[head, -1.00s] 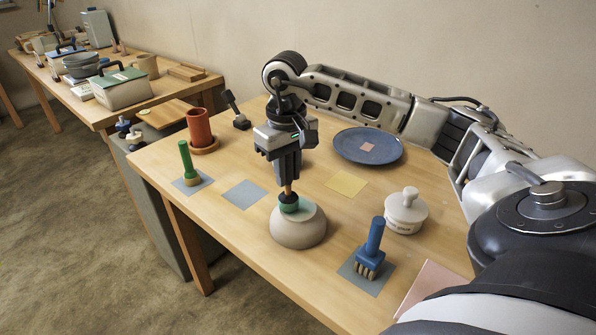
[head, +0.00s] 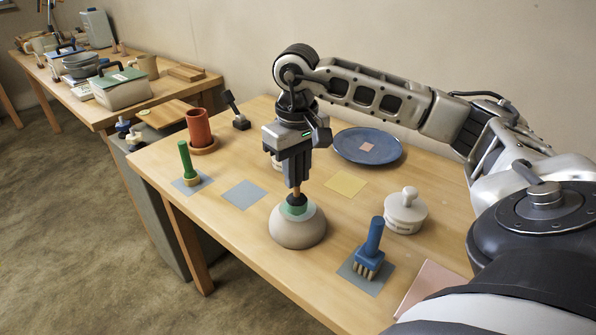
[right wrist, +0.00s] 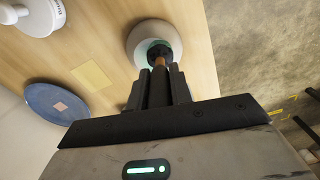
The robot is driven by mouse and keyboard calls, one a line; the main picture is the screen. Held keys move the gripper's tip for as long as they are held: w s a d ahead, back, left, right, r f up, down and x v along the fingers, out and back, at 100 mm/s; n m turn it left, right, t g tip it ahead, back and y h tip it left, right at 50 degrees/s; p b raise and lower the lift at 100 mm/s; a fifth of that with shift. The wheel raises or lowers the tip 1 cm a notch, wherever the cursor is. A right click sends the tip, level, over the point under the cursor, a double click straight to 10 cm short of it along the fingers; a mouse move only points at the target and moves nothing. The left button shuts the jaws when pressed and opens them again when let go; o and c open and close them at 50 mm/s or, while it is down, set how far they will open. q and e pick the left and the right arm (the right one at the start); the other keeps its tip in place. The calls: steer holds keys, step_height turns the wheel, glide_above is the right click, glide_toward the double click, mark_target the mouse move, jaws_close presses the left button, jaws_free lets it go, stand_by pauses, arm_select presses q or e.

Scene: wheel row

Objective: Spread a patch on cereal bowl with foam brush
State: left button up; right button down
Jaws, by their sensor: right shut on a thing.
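The cereal bowl (head: 298,233) is a beige dome, seemingly upside down, on the table's front part. A green patch (head: 309,210) covers part of its top. My right gripper (head: 297,183) points straight down over the bowl and is shut on the foam brush (head: 297,198), whose orange-brown handle shows below the fingers. The brush's head is at the bowl's top, over the patch; exact contact is hard to tell. In the right wrist view the bowl (right wrist: 137,40) shows beyond the fingers, its top partly hidden by the brush (right wrist: 159,61). My left gripper is not in view.
A blue brush (head: 370,250) stands right of the bowl, a white lidded pot (head: 405,212) behind it. A blue plate (head: 345,147) lies at the back. A green brush (head: 187,160) and a red cup (head: 199,128) stand left. Flat blue (head: 244,195) and yellow (head: 346,183) squares lie between.

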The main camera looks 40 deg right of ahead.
steer(key=shift+w, duration=0.1)
steer(key=shift+f, duration=0.6)
steer(key=shift+f, duration=0.3)
steer(key=d, duration=0.1)
steer(key=d+r, duration=0.2)
steer(key=d, duration=0.1)
steer(key=shift+w+d+r, duration=0.1)
steer(key=shift+w+r, duration=0.05)
stand_by(0.6)
steer(key=shift+r, duration=0.1)
stand_by(0.3)
